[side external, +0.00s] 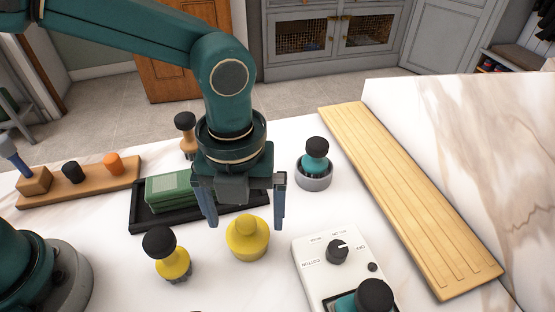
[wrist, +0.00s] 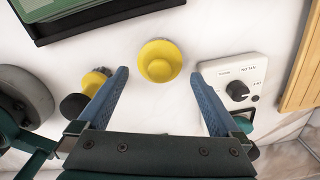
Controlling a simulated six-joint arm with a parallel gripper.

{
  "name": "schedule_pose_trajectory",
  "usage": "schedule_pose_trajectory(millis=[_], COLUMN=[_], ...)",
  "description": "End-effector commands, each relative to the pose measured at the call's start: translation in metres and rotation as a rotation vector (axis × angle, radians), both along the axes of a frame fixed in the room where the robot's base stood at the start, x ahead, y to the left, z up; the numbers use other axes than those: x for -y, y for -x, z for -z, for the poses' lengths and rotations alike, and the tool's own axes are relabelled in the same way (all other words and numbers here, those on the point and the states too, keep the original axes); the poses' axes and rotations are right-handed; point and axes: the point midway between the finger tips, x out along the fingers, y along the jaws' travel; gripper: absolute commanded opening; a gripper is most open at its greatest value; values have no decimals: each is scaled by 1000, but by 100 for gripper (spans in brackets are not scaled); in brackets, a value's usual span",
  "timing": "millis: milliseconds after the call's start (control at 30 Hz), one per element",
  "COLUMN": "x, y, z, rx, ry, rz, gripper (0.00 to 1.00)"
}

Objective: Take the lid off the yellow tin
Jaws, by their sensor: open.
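The yellow tin (side external: 247,243) stands upright on the white marble bench, with a round yellow lid (side external: 247,226) on its top. In the wrist view the yellow lid (wrist: 160,60) is seen from above, a little beyond the fingertips and between their lines. My gripper (side external: 246,222) is open, with its fingers pointing down, one on either side of the tin in the side view. In the wrist view my gripper (wrist: 160,82) has nothing between its fingers. The fingers appear apart from the tin.
A yellow brush with a black knob (side external: 160,243) stands left of the tin. A control box with a dial (side external: 336,250) stands right. A black tray (side external: 140,222) with green cloths lies behind. A teal-and-black brush (side external: 316,158) sits in a grey cup. A wooden board (side external: 400,190) lies at right.

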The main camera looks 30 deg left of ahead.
Motion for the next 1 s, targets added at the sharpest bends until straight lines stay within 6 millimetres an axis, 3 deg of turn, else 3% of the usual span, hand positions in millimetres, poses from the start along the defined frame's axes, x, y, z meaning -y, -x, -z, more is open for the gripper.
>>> schedule_pose_trajectory(millis=[200, 533, 567, 700, 733, 1000], x=[-1, -1, -1, -1, -1, 0], y=[0, 0, 0, 0, 0, -1], z=[25, 29, 29, 29, 29, 28], rx=[-2, 2, 2, 2, 2, 2], ry=[-1, 1, 1, 1, 1, 1], rz=[-2, -3, -3, -3, -3, -3], gripper=[100, 100, 92, 39, 31, 30])
